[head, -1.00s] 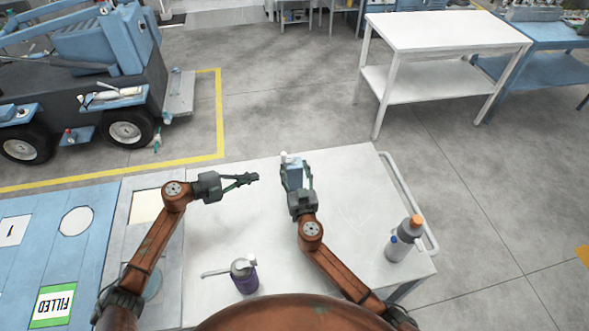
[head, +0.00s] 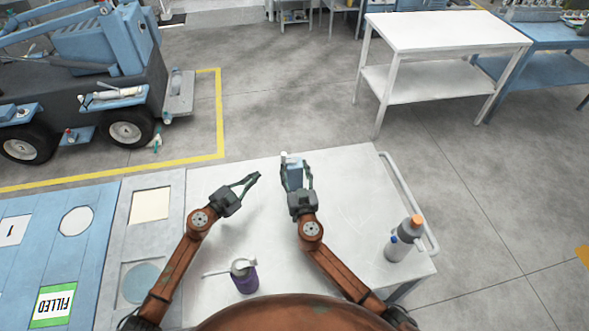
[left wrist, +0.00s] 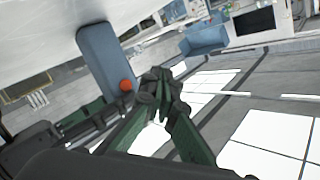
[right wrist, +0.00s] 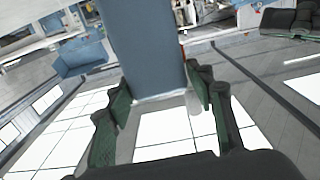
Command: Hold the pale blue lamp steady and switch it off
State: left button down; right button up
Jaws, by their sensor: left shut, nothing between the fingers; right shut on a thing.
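The pale blue lamp (head: 294,175) is a box-shaped body with a small white part at its far end, held over the white table. My right gripper (head: 296,164) is shut on it, fingers on both sides. In the right wrist view the lamp (right wrist: 145,50) stands between the fingers. My left gripper (head: 258,175) is shut and empty, left of the lamp with a gap in the head view. In the left wrist view a round orange-red button (left wrist: 127,85) shows on the lamp's edge (left wrist: 103,55), close beside my left fingertips (left wrist: 160,85).
A grey bottle with an orange cap (head: 402,240) stands at the right. The white table (head: 350,190) is clear around the lamp. Grey panels with recesses (head: 128,240) lie left.

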aim_at(294, 175)
pick_arm(q)
jog(key=w+d, duration=0.1)
jog(key=d, duration=0.7)
jog(key=shift+d, duration=0.15)
jog(key=shift+w, duration=0.1)
dwell(0.8)
dwell(0.4)
jog(key=shift+d, duration=0.5)
jog(key=shift+d+r, duration=0.15)
jog(key=shift+d, duration=0.4)
jog(key=shift+d+r, duration=0.15)
jog(key=shift+d, duration=0.4)
dwell(0.3)
jog(key=shift+a, duration=1.15)
